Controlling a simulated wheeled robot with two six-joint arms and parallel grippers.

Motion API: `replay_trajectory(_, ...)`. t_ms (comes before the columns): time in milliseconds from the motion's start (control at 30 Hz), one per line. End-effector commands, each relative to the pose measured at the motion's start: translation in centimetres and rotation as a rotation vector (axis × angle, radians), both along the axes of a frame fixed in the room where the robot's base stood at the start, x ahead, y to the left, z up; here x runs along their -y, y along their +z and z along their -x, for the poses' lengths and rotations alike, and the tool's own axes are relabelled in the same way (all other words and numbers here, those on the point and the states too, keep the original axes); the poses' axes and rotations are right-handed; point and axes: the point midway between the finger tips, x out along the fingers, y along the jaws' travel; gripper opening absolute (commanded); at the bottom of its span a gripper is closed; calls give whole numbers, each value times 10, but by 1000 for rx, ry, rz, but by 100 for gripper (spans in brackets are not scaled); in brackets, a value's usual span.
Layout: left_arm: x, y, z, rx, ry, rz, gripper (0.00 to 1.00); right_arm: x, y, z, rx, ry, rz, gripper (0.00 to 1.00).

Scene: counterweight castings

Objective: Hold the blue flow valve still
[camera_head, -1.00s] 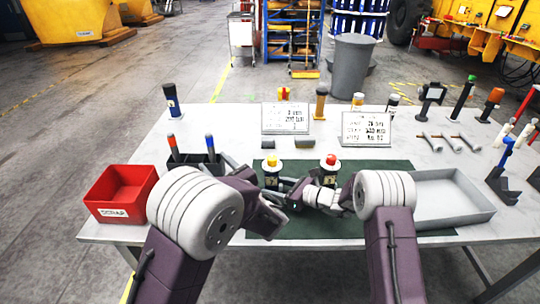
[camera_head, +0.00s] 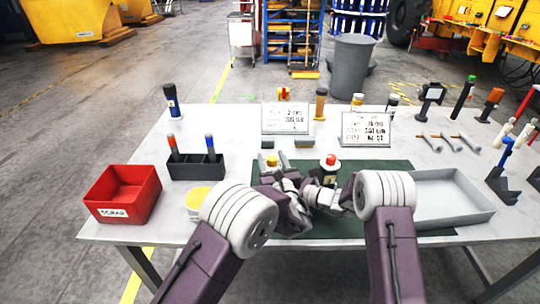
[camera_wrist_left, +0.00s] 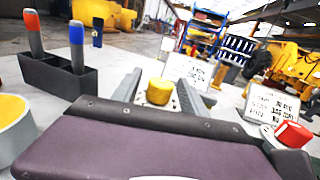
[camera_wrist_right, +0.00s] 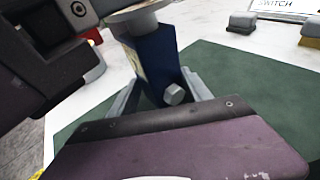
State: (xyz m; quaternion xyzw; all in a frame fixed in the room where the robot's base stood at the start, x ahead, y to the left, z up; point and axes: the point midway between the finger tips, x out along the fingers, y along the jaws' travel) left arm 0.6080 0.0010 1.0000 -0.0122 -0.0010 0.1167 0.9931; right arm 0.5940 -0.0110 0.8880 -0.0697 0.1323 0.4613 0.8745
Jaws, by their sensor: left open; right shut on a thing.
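The blue flow valve (camera_wrist_right: 157,55) shows in the right wrist view as an upright blue body with a pale round flange on top. It stands between the fingers of my right gripper (camera_wrist_right: 162,86), which is shut on it. Its yellow knob (camera_head: 271,160) shows in the head view and in the left wrist view (camera_wrist_left: 160,91); my arms hide most of its body there. My left gripper (camera_head: 273,168) is open, with one finger on either side of the yellow knob; I cannot tell whether they touch it.
A grey tray (camera_head: 452,215) lies further right. A red scrap bin (camera_head: 104,213), a dark holder (camera_head: 197,169) and a yellow-topped roll (camera_head: 197,198) are left.

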Motion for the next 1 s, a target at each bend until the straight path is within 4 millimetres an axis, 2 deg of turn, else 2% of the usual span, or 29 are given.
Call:
replay_trajectory(133,-4,0,-16,0,1,1,51,0,1,0,1,0,-2,0)
replay_trajectory(433,-5,0,-20,1,0,0,51,0,1,0,1,0,-1,0)
replay_trajectory(467,-5,0,-20,1,0,0,45,0,1,0,1,0,-1,0)
replay_trajectory(600,-5,0,-20,0,0,0,6,0,1,0,1,0,-1,0)
replay_trajectory(633,-5,0,-20,0,0,0,0,0,1,0,1,0,-1,0)
replay_trajectory(833,-5,1,-21,4,-36,-2,0,0,1,0,1,0,-1,0)
replay_trajectory(1000,-2,2,-21,4,-200,-2,0,0,1,0,1,0,-1,0)
